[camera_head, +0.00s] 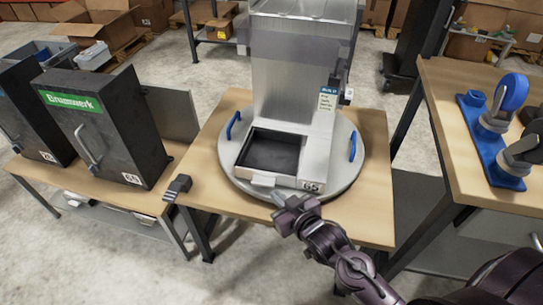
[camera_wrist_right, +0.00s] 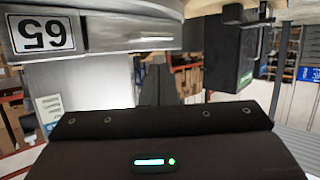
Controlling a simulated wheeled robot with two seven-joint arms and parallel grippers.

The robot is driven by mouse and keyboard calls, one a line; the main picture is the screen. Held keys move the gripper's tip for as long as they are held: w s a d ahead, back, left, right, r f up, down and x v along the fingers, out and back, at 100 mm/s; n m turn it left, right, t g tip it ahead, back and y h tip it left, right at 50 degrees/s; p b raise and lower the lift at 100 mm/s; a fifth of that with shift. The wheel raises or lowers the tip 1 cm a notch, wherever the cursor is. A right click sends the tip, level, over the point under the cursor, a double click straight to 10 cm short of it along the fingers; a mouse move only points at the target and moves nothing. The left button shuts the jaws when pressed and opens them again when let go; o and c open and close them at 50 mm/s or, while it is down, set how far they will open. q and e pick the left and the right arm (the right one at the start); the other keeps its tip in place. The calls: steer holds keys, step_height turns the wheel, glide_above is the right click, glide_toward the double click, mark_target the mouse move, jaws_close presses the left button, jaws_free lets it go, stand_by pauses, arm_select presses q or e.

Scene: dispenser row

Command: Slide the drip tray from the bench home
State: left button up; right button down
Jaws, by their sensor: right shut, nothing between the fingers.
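The drip tray (camera_head: 270,151) looks like a dark, shallow rectangle with a pale rim, in the front of the metal dispenser (camera_head: 290,85). A small pale lip (camera_head: 264,181) shows at its front edge; I cannot tell how far in the tray sits. The dispenser stands on a round grey turntable (camera_head: 347,178) with blue handles. My right gripper (camera_head: 279,199) is shut and empty, just in front of the turntable's front rim, below the tray's lip. In the right wrist view my gripper (camera_wrist_right: 156,72) points toward the dispenser's base, with the 65 label (camera_wrist_right: 43,34) upside down. My left gripper is out of view.
Black cabinets (camera_head: 105,125) stand on a bench at the left. At the right, a wooden bench holds a blue rack (camera_head: 485,150) with round-headed tools. Floor shows between the benches.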

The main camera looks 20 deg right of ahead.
mark_target(258, 180)
steer(key=w, duration=0.3)
steer(key=w+a, duration=0.1)
steer(key=w, duration=0.3)
steer(key=w+a, duration=0.1)
steer(key=w, duration=0.2)
steer(key=shift+w+r, duration=0.1)
steer(key=shift+w, duration=0.3)
steer(key=shift+w+f, duration=0.3)
steer(key=shift+f, duration=0.25)
steer(key=shift+s+f, duration=0.1)
steer(key=shift+f, duration=0.2)
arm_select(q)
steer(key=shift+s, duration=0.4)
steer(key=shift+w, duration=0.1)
arm_select(e)
steer(key=shift+f, duration=0.1)
